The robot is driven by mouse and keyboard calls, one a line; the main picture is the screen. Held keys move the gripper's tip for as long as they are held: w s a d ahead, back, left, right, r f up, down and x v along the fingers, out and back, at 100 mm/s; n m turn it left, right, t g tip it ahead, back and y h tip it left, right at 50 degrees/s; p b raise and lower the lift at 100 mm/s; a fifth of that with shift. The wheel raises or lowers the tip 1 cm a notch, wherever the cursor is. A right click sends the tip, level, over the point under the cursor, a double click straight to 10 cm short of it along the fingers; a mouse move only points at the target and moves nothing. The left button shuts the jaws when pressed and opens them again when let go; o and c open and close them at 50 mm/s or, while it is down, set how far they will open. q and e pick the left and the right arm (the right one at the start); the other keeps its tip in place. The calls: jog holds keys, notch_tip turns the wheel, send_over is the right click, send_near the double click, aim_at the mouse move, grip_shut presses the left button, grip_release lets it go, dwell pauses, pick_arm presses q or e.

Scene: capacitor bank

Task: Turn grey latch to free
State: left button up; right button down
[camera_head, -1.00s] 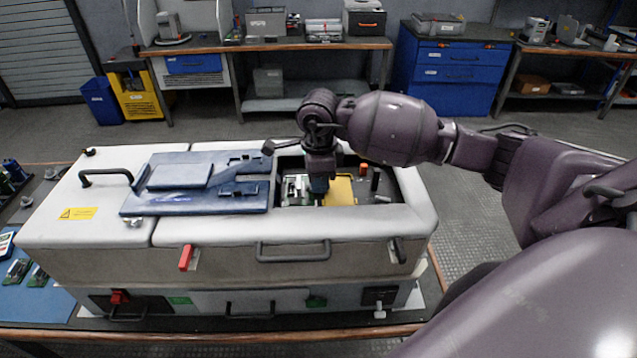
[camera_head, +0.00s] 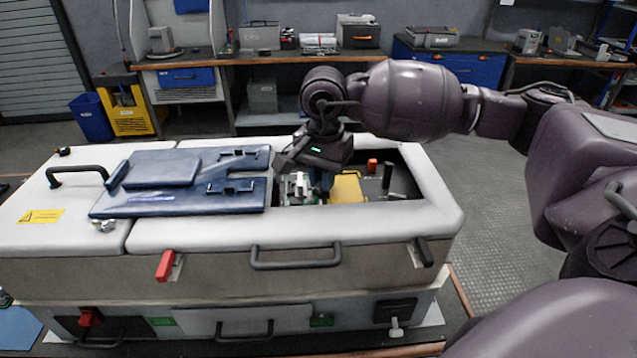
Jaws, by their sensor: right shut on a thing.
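A long pale case (camera_head: 195,232) has an open bay at its right end, holding a grey-white part (camera_head: 298,188), a yellow block (camera_head: 347,187), an orange knob (camera_head: 372,165) and a dark upright post (camera_head: 387,176). My right gripper (camera_head: 319,190) reaches down into the bay, between the grey-white part and the yellow block. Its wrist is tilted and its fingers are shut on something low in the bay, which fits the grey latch. The fingertips and most of the latch are hidden by the gripper. My left gripper is not in view.
A blue panel (camera_head: 160,172) lies on the case lid, left of the bay. The front has a red latch (camera_head: 165,266), a black latch (camera_head: 423,252) and a handle (camera_head: 295,262). Workbenches stand behind.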

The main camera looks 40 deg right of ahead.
jog(key=shift+f+n+b, duration=0.15)
jog(key=shift+n+b, duration=0.6)
jog(key=shift+n, duration=0.45)
jog(key=shift+n+b, duration=0.45)
jog(key=shift+n, duration=0.75)
jog(key=shift+r, duration=0.2)
jog(key=c, duration=1.1)
grip_release()
jog(key=shift+c, duration=0.2)
notch_tip(320, 180, up, 11)
